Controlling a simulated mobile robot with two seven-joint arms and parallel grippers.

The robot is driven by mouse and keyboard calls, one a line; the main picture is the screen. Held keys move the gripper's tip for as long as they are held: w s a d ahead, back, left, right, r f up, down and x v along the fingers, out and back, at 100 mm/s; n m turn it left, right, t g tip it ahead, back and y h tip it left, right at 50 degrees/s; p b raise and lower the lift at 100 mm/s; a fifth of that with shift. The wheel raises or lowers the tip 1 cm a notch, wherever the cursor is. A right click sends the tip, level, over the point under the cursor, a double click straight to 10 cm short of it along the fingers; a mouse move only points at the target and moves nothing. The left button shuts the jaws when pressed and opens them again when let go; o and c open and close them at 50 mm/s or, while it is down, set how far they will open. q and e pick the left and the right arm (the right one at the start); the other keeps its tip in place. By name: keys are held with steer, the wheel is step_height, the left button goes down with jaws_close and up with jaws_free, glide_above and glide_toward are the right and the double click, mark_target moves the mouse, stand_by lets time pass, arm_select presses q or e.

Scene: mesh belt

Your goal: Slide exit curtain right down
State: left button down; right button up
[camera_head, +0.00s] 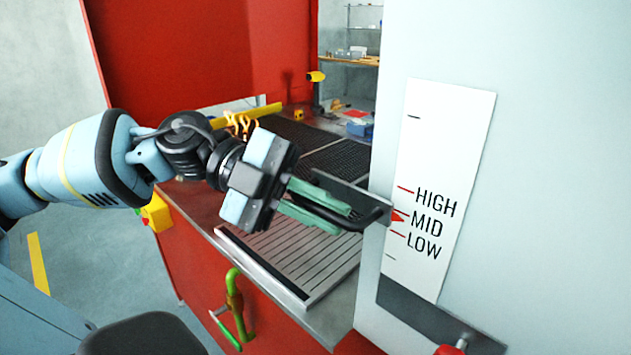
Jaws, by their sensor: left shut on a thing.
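My left gripper (335,215) reaches in from the left, with its green fingers shut on the black handle (372,217) of the exit curtain. The curtain's grey metal plate (362,198) shows just behind and above the fingers; part of it is hidden by them. A white scale panel (440,180) to the right carries the marks HIGH, MID and LOW. A small red pointer (399,215) beside the handle is at about the MID mark, between HIGH and LOW. My right gripper is not in view.
A slatted metal tray (300,262) lies below the gripper, at the front of the red machine (200,45). Dark mesh belt (350,160) runs behind. A yellow bar (255,113) stands behind my wrist. A green curved handle (235,295) hangs on the red front. A red knob (450,349) is at lower right.

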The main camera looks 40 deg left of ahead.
arm_select(q)
steer(key=shift+f+p, duration=0.2)
steer(key=shift+p, duration=0.1)
step_height(320, 180, down, 8)
steer(key=shift+r, duration=0.15)
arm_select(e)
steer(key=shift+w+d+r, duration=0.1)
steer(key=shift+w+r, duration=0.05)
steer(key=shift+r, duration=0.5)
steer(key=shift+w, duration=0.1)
arm_select(q)
steer(key=c, duration=1.5)
jaws_free()
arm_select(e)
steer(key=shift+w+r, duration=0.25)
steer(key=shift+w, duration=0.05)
